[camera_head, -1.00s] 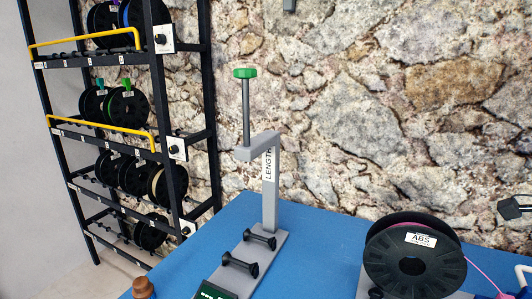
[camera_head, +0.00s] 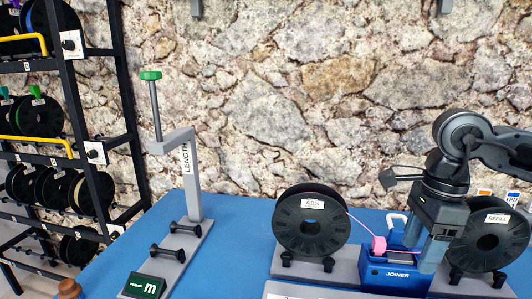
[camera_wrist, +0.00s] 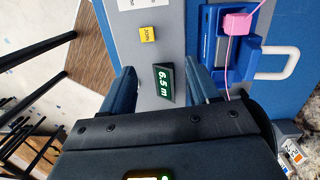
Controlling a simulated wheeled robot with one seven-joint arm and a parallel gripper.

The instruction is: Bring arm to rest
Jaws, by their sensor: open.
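My gripper (camera_head: 423,246) is at the right in the head view, in front of and above the blue joiner (camera_head: 395,275). Its two blue-grey fingers are apart, with nothing held between them. In the wrist view my gripper (camera_wrist: 160,72) shows both fingers spread. A dark display reading 6.5 m (camera_wrist: 164,82) shows in the gap between them. The joiner (camera_wrist: 208,45) lies to the right there, with a pink block (camera_wrist: 237,23) and pink strand on it.
An ABS spool (camera_head: 311,222) stands left of the joiner, a REFILL spool (camera_head: 487,240) right of it. The LENGTH stand (camera_head: 191,180) with a green knob is at the left of the blue table (camera_head: 240,215). A shelf rack (camera_head: 95,150) with spools stands far left.

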